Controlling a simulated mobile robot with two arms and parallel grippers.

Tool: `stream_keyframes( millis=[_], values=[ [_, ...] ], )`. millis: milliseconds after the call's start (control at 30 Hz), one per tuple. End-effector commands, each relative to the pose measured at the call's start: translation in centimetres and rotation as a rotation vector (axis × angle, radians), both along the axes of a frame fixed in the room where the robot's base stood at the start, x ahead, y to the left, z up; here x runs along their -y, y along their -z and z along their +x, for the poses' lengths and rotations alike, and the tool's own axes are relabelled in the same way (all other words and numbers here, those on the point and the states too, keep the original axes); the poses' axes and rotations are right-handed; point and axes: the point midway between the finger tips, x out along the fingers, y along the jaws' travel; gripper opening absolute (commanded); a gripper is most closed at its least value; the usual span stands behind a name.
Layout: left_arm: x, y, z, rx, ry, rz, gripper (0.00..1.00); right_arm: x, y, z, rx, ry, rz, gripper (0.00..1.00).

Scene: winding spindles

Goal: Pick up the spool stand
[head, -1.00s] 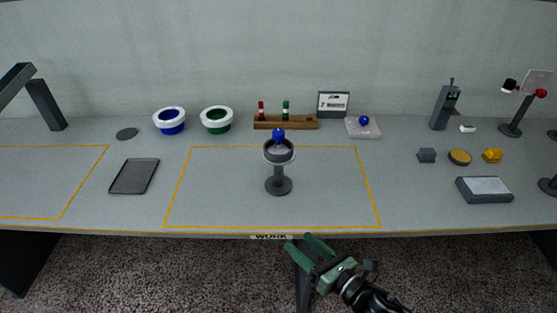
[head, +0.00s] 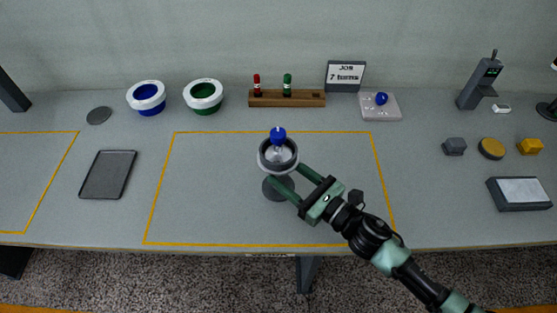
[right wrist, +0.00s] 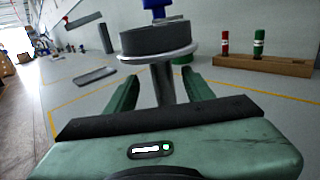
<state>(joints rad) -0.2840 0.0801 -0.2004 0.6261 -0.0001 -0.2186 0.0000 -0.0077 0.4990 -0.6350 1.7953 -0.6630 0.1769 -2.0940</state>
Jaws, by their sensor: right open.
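The spool stand (head: 278,154) is a grey stand with a round dark base and a cup-like top. It stands upright inside the yellow-outlined area, with a blue knob (head: 278,135) on top. In the right wrist view its grey stem (right wrist: 163,84) rises between the fingers, under the wide dark top (right wrist: 158,40). My right gripper (head: 288,174) is open, with its green fingers on either side of the stem, below the top. Whether a finger touches the stem cannot be told. The lower stem and part of the base are hidden. My left gripper is not in view.
A dark tray (head: 108,175) lies to the left. Blue (head: 147,97) and green (head: 204,96) spools in white rings and a wooden rack (head: 287,98) stand at the back. Small blocks and a grey box (head: 519,193) are at the right. The outlined area around the stand is clear.

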Motion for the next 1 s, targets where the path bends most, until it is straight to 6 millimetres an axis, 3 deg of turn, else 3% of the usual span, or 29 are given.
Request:
stream_keyframes(
  millis=[133,267,467,600,733,767,933,1000],
  values=[
    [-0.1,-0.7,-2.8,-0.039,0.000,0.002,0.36,-1.3,-0.4,1.3,0.001,0.000,0.001,0.52],
    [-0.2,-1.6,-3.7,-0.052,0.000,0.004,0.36,-2.4,-0.6,2.8,0.000,0.001,0.001,0.52],
    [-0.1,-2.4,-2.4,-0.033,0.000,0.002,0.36,-4.2,-0.3,4.6,-0.001,0.000,0.001,0.52],
    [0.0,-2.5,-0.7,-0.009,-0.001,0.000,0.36,-4.5,0.0,4.8,-0.001,0.000,0.000,0.52],
    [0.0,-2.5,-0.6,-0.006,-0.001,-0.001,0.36,-4.5,0.0,4.8,-0.001,0.000,0.000,0.52],
    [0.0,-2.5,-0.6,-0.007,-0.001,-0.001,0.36,-4.4,0.0,4.8,-0.001,0.000,0.000,0.50],
    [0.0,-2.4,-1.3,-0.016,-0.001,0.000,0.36,-4.4,0.0,4.8,-0.001,0.000,0.000,0.02],
    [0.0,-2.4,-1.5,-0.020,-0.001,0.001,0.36,-4.4,0.0,4.8,-0.001,0.000,0.000,0.00]
  ],
)
